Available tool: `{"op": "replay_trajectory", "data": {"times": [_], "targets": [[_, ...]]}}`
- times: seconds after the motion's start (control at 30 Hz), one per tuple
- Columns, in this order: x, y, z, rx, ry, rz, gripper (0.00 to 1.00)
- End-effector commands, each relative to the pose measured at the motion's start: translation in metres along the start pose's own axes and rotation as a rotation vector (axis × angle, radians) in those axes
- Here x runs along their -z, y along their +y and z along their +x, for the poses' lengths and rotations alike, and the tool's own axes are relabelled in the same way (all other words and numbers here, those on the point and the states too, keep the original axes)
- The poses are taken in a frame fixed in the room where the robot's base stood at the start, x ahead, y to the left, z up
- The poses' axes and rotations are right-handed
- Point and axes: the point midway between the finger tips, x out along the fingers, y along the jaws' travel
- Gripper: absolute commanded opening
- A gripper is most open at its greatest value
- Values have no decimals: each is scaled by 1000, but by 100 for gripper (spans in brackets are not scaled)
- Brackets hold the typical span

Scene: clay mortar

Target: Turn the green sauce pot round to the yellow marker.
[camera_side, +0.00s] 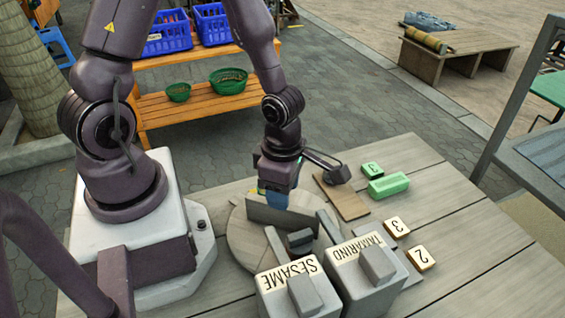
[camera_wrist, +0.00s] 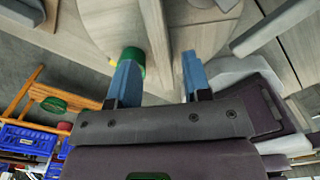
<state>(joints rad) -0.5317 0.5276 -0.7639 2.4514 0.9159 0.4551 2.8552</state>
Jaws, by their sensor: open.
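The green sauce pot (camera_wrist: 135,58) shows as a small green round thing with a brownish top, partly hidden by my left finger in the wrist view. In the side view it is mostly hidden behind my gripper. It is by a round grey wooden turntable (camera_side: 240,238) with upright boards (camera_side: 283,215). My gripper (camera_side: 274,188) is low over the turntable. In the wrist view its blue fingers (camera_wrist: 160,62) are apart, with an upright board beyond the gap. I cannot tell whether a finger touches the pot. A small yellow patch (camera_side: 252,192), possibly the yellow marker, shows beside my gripper.
Boxes labelled SESAME (camera_side: 295,290) and TAMARIND (camera_side: 360,270) stand at the front. Number tiles (camera_side: 397,228), a green block (camera_side: 388,185), a green tile (camera_side: 371,170) and a brown board (camera_side: 340,195) lie to the right.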

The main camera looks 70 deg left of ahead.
Motion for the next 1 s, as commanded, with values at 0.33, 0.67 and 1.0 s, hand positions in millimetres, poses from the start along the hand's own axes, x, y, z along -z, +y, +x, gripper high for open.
{"op": "replay_trajectory", "data": {"times": [0.33,0.67,1.0], "targets": [[1,0,-42,5,2,-2,45],[1,-1,-59,3,2,0,45],[1,-1,-61,1,3,2,45]]}}
